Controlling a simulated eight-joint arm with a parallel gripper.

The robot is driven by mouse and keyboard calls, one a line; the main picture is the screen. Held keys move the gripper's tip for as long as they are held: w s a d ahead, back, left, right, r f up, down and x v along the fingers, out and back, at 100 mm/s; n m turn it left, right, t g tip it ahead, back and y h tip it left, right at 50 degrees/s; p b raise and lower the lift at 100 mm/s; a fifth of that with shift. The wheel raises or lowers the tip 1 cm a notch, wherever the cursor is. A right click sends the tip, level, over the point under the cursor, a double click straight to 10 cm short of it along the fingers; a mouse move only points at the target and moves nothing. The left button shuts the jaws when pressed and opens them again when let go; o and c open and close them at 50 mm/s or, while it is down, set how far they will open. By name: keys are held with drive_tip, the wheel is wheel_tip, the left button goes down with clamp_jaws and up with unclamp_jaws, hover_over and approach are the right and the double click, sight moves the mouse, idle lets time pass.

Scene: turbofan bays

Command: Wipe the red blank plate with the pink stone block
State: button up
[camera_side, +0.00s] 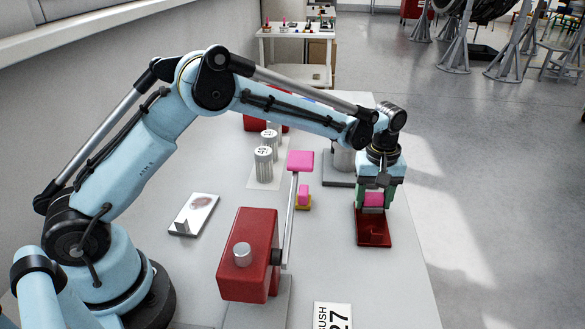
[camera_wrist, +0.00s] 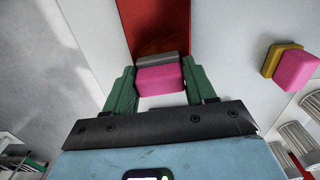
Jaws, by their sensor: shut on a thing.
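My gripper (camera_side: 374,204) is shut on the pink stone block (camera_side: 374,198), with a green finger on each side of it. In the wrist view the block (camera_wrist: 160,80) has a pink body and a grey strip along its far edge. The red blank plate (camera_side: 373,232) lies near the right edge of the table, under and in front of the block. In the wrist view the plate (camera_wrist: 155,18) runs away beyond the block, with a darker brownish patch beside the grey strip. I cannot tell whether the block touches the plate.
A second pink block on a yellow base (camera_side: 303,198) stands left of the plate. A red box (camera_side: 248,254) with a lever and pink paddle (camera_side: 300,161) stands nearer. Metal cylinders (camera_side: 263,166) stand behind. A smudged white plate (camera_side: 194,214) lies left. The table's right edge is close.

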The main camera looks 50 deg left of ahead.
sight(371, 223)
drive_tip(key=s+d, duration=0.3)
drive_tip(key=shift+s+a, duration=0.15)
drive_tip(key=shift+s, duration=0.05)
drive_tip(key=shift+w+a, duration=2.4)
drive_tip(key=shift+w, duration=0.05)
drive_tip(key=s+d, duration=0.4)
drive_tip(key=shift+s+d, duration=0.3)
drive_tip(key=shift+s+d+r, duration=0.1)
drive_tip(key=shift+s+d, duration=0.05)
drive_tip(key=shift+s, duration=0.05)
wheel_tip(371, 223, up, 8)
